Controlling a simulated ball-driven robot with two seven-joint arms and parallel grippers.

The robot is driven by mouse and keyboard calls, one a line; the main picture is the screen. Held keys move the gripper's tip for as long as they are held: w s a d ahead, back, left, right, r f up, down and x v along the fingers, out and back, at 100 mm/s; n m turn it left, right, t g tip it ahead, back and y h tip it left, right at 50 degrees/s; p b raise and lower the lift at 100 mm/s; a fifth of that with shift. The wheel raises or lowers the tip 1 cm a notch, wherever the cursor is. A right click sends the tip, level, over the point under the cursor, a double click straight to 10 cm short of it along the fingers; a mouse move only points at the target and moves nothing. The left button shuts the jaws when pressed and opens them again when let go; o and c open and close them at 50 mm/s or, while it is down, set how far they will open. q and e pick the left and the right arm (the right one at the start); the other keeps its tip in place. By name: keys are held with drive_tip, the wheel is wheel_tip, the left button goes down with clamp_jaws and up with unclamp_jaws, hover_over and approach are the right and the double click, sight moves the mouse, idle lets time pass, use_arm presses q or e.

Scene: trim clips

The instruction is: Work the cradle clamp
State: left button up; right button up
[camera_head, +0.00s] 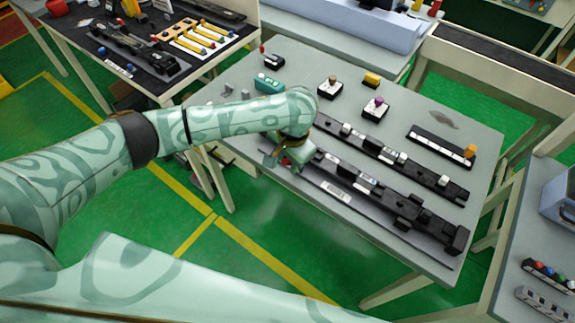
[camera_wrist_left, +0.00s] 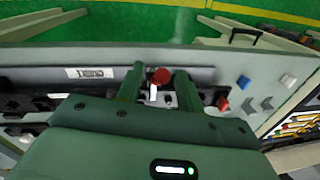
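The cradle (camera_head: 385,193) is a long black fixture lying along the near side of the grey table, with a pale strip and a white label. A red knob, which looks like its clamp (camera_wrist_left: 160,76), is at its left end; only a bit of red shows in the head view (camera_head: 286,160). My left gripper (camera_head: 284,157) is over that end. In the left wrist view, the fingers of my left gripper (camera_wrist_left: 160,71) stand apart with the red knob between them; I cannot tell whether they touch it. My right gripper is out of view.
A second black rail (camera_head: 390,157) lies behind the cradle. Small black blocks with knobs (camera_head: 375,107), a teal block (camera_head: 269,83) and a black strip with an orange knob (camera_head: 440,143) stand farther back. The table's near edge is close to the cradle.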

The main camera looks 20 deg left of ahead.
use_arm(q)
drive_tip(key=shift+a+f, duration=0.1)
drive_tip(key=shift+f, duration=0.6)
